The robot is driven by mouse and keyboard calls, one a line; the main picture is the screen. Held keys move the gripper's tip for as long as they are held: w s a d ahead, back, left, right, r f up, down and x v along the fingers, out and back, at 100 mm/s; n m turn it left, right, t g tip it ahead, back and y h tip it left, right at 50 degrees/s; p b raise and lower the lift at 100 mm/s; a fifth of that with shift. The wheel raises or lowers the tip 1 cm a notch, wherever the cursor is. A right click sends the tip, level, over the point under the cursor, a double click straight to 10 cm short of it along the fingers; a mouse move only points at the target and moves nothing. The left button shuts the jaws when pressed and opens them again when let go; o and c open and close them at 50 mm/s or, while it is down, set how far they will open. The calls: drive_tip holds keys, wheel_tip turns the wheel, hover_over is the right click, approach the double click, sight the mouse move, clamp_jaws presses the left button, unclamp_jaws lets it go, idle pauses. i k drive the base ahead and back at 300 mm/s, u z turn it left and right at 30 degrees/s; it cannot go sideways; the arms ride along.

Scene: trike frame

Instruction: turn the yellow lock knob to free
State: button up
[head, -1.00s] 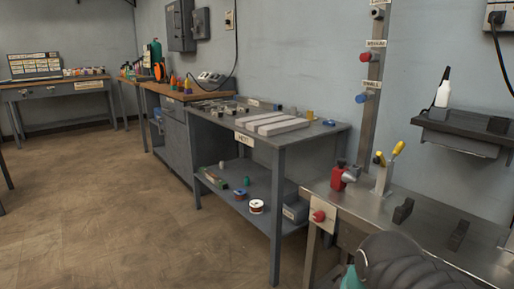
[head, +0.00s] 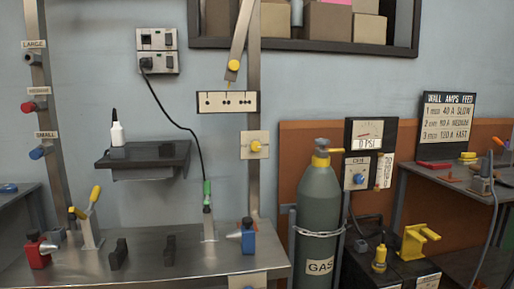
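A yellow knob (head: 256,147) sits on a small pale plate (head: 246,154) on the upright metal post, right of the hanging cable. The marks on this plate are too small to read. A second yellow knob (head: 233,65) is on the lower end of a tilted metal bar (head: 242,35) above it. A white plate with dark marks (head: 227,102) is just below that bar. I cannot tell from lettering which knob is the lock knob. My gripper is not in view.
A dark shelf (head: 143,160) juts from the wall. A grey gas cylinder (head: 319,205) stands right of the post.

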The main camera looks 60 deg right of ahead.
sight(255, 146)
drive_tip(key=z, duration=1.6)
drive_tip(key=k, duration=0.3)
drive_tip(key=z, duration=1.05)
drive_tip(key=i, duration=0.75)
